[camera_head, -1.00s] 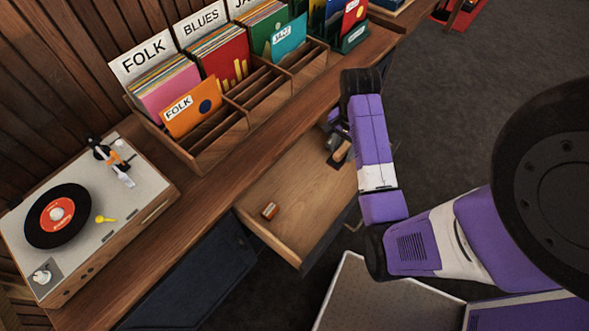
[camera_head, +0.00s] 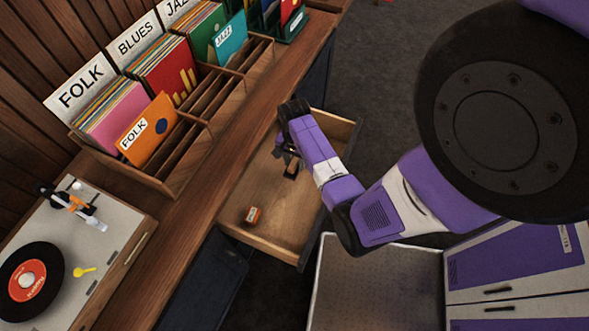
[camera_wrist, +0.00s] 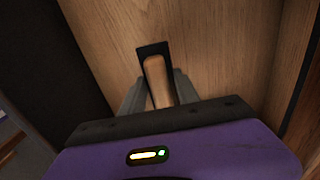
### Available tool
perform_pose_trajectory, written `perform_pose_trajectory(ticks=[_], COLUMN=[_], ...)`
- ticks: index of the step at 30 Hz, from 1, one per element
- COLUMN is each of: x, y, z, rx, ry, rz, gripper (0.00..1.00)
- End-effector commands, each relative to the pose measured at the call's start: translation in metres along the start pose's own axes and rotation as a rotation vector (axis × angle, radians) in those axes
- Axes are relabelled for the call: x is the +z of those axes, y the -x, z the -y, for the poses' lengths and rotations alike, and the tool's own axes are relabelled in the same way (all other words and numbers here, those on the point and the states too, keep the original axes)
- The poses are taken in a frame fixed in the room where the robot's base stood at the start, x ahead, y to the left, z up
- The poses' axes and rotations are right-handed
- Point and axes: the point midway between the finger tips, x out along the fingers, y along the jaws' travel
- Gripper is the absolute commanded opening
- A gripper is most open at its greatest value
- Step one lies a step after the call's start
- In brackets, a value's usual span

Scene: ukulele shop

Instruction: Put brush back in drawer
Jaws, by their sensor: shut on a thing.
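The brush (camera_wrist: 157,80) has a tan wooden handle and a dark head. In the wrist view it sits between the two grey fingers of my gripper (camera_wrist: 160,95), which is shut on it. In the head view my gripper (camera_head: 289,160) is over the far part of the open drawer (camera_head: 265,205), with the dark end of the brush (camera_head: 291,171) showing just below it. The drawer has a light wooden floor. I cannot tell whether the brush touches that floor. My arm hides part of the drawer's right side.
The counter (camera_head: 190,225) above holds a record rack (camera_head: 185,165) and a turntable (camera_head: 85,255). The drawer's middle floor is clear.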

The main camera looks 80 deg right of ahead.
Motion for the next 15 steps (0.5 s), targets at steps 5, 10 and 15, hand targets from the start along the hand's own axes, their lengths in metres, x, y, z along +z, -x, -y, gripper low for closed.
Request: perform_pose_trajectory(ticks=[5,10,15], x=[0.000,0.000,-0.001], y=[-0.015,-0.036,-0.051], z=[0.000,0.000,0.001], rx=[0.000,0.002,0.000], ry=[0.000,0.000,0.000], rz=[0.000,0.002,0.000], gripper=[0.05,0.05,0.05])
